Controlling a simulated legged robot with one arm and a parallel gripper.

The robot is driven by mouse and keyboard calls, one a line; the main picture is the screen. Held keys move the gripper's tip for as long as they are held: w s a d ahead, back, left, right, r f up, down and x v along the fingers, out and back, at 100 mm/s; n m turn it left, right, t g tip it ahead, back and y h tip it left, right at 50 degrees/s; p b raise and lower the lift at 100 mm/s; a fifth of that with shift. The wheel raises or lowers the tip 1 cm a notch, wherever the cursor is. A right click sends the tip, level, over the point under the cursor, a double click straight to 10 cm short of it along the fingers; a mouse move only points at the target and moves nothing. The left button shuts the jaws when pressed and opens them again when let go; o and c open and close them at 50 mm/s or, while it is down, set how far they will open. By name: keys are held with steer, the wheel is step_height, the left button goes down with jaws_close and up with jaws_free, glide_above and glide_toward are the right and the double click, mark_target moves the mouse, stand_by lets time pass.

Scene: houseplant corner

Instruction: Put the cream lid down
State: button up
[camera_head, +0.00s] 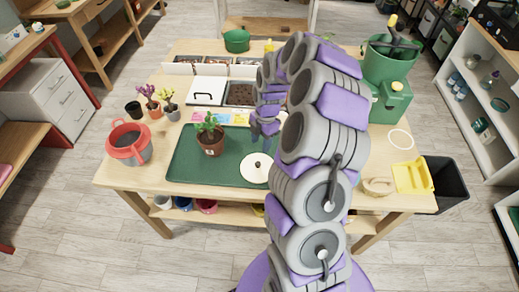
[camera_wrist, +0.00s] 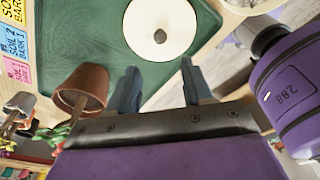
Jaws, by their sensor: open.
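The cream lid (camera_head: 256,170) is round with a small dark knob and lies flat, knob up, at the right part of the green mat (camera_head: 188,168). In the wrist view the lid (camera_wrist: 140,28) is beyond my fingertips, apart from them. My gripper (camera_head: 266,128) is above the mat, behind the lid in the head view and partly hidden by my arm. In the wrist view my gripper (camera_wrist: 159,68) has its two fingers spread with nothing between them.
A potted plant (camera_head: 211,142) stands on the mat left of my gripper. A red-rimmed grey pot (camera_head: 128,148) is at the table's left. Bins, one under a white lid (camera_head: 207,90), line the back. A green machine (camera_head: 390,100) and a yellow dustpan (camera_head: 413,177) are at right.

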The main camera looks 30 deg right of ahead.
steer(key=s+a+r+m, duration=0.8)
steer(key=s+a+r, duration=0.45)
steer(key=r, duration=0.25)
steer(key=s+a+r+m+h, duration=0.1)
steer(key=s+r+m, duration=0.1)
steer(key=s+m, duration=0.4)
steer(key=s+a+r+m+g, duration=0.1)
steer(key=s+m, duration=0.5)
steer(key=s, duration=0.8)
steer(key=shift+a+r+h, duration=0.4)
steer(key=shift+a+r, duration=0.1)
steer(key=shift+a, duration=0.25)
steer(key=shift+d, duration=0.1)
